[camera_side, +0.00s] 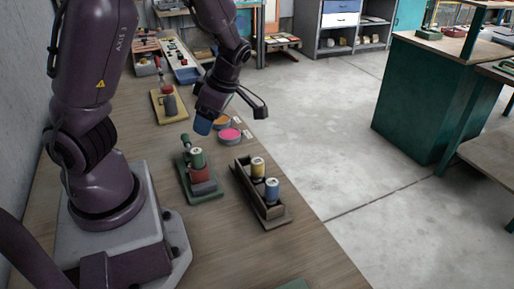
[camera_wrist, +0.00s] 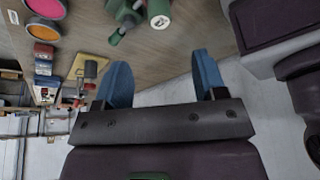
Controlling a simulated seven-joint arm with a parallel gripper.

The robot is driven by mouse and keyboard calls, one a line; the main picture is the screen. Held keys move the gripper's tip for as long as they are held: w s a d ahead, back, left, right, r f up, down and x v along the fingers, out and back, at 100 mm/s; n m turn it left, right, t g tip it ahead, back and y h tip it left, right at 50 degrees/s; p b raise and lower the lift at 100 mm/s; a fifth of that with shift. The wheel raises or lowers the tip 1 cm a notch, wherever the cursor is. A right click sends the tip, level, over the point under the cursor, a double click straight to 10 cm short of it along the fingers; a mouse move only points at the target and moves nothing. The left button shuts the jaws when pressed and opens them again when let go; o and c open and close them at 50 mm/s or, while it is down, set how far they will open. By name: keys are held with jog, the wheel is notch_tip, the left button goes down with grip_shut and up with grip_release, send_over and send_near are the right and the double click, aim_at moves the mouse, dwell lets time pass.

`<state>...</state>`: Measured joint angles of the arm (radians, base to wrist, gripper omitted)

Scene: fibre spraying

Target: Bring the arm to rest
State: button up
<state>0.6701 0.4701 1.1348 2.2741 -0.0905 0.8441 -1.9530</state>
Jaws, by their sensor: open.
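My gripper (camera_side: 203,123) hangs above the table with its blue fingers pointing down, behind the green fixture in the side view. In the wrist view my gripper (camera_wrist: 162,78) has its two blue fingers wide apart with nothing between them. The green fixture (camera_side: 186,190) stands on the table and carries a red block and a green cylinder with a pale top (camera_side: 197,159). Parts of it show at the top of the wrist view (camera_wrist: 125,15). My gripper is apart from everything on the table.
A wooden rack (camera_side: 273,222) holds a yellow cylinder (camera_side: 258,168) and a blue cylinder (camera_side: 272,190). A pink dish (camera_side: 230,135) and an orange dish (camera_side: 222,123) lie near the gripper. A yellow board (camera_side: 160,116) stands farther back. Bare tabletop (camera_side: 260,260) lies in front.

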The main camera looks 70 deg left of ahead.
jog(key=d+r+m+t+h, duration=0.25)
jog(key=d+m, duration=0.75)
jog(key=m, duration=1)
jog(key=s+d+r+m+t, duration=0.1)
jog(key=r+m+t, duration=0.2)
jog(key=r, duration=0.3)
jog(key=s+d+r+m+t, duration=0.2)
jog(key=r+m+t, duration=0.1)
jog(key=r+m, duration=0.2)
notch_tip(320, 180, up, 2)
jog(key=shift+d+r+t, duration=0.15)
jog(key=shift+d+t, duration=0.15)
jog(key=shift+t, duration=0.05)
